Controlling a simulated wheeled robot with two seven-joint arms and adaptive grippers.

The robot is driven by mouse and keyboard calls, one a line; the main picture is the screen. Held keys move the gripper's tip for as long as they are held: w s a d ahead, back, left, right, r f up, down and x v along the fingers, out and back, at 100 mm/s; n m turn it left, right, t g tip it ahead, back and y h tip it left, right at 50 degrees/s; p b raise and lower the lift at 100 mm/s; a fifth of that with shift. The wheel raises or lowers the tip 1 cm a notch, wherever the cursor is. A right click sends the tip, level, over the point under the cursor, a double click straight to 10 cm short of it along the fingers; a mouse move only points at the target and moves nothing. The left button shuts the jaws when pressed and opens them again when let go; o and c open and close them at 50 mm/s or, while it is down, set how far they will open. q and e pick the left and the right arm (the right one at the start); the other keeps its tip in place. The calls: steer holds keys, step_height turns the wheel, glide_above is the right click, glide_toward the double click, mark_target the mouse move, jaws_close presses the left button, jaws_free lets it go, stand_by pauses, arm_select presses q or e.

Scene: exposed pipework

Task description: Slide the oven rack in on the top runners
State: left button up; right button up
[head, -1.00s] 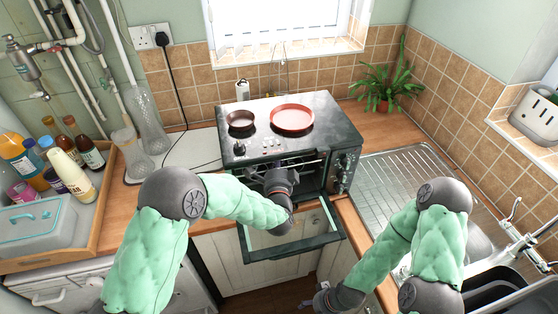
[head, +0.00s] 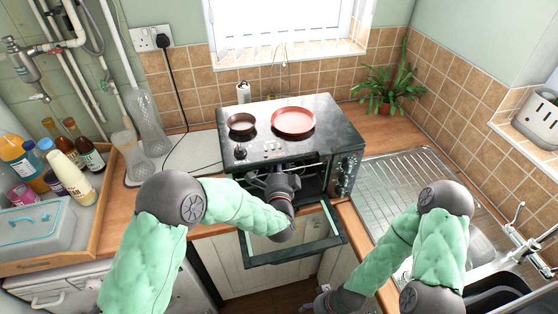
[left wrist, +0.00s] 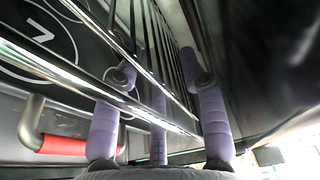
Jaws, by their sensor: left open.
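The small black oven (head: 290,150) stands on the counter with its glass door (head: 292,250) folded down. My left gripper is at the oven's open mouth, its fingers mostly hidden behind my wrist in the head view. In the left wrist view the purple fingers of my left gripper (left wrist: 158,85) are spread apart, close to the thin metal bars of the rack (left wrist: 168,66). I cannot tell whether they touch, or which runners the rack lies on. My right gripper (head: 318,306) is low at the bottom edge, away from the oven; its fingers are not clear.
A brown pan (head: 240,123) and a red pan (head: 293,121) sit on the oven top. A steel sink drainer (head: 385,190) is right of the oven. A potted plant (head: 380,88) stands behind, and a tray of bottles (head: 100,205) is at the left.

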arm_select(q)
steer(key=s, duration=1.1)
steer(key=shift+d+f, duration=0.15)
steer(key=shift+d, duration=0.15)
steer(key=shift+s+f, duration=0.1)
